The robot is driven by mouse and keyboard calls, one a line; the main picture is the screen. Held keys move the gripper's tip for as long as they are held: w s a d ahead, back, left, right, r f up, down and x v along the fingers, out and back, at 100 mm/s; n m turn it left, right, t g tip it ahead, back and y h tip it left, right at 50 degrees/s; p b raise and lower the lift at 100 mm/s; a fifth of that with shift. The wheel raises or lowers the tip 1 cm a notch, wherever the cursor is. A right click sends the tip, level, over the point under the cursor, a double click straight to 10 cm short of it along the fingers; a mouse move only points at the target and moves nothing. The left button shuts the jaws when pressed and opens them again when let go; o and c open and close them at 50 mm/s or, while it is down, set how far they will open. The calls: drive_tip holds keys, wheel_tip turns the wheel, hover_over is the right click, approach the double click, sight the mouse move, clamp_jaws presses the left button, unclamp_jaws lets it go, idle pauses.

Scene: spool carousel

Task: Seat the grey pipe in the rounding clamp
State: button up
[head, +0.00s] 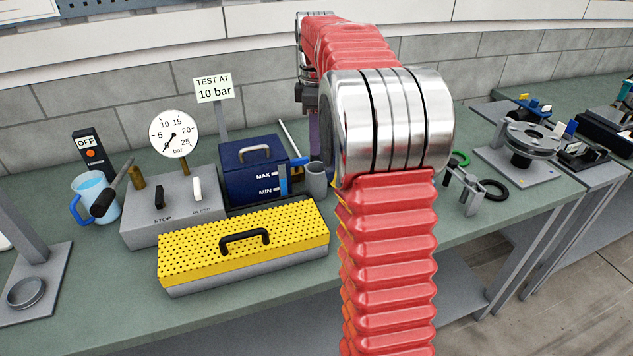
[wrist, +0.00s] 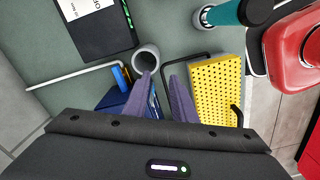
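A short hollow grey cylinder, which looks like the grey pipe (head: 316,181), stands upright on the bench beside the blue box. Its open top shows in the wrist view (wrist: 146,53). My gripper (wrist: 164,82) has two purple fingers set apart with nothing between them. The left fingertip overlaps the cylinder's lower rim in the picture; I cannot tell whether it touches. In the head view, my arm hides most of the gripper. A grey metal fixture (head: 468,192) at the bench's right end may be the rounding clamp; I cannot tell for sure.
A blue box (head: 250,175) and a yellow perforated cover (head: 215,250) flank the cylinder. A thin white rod (wrist: 75,76) stands nearby. A black device (wrist: 95,30) and a teal cylinder (wrist: 240,12) show in the wrist view. A black ring (head: 494,190) lies by the fixture.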

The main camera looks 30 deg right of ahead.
drive_tip(key=shift+w+d+f, duration=0.1)
drive_tip(key=shift+d, duration=0.2)
wheel_tip(320, 180, down, 9)
idle(0.6)
hover_over(316, 201)
drive_tip(key=shift+f, duration=2.45)
drive_tip(key=shift+c, duration=0.7)
clamp_jaws()
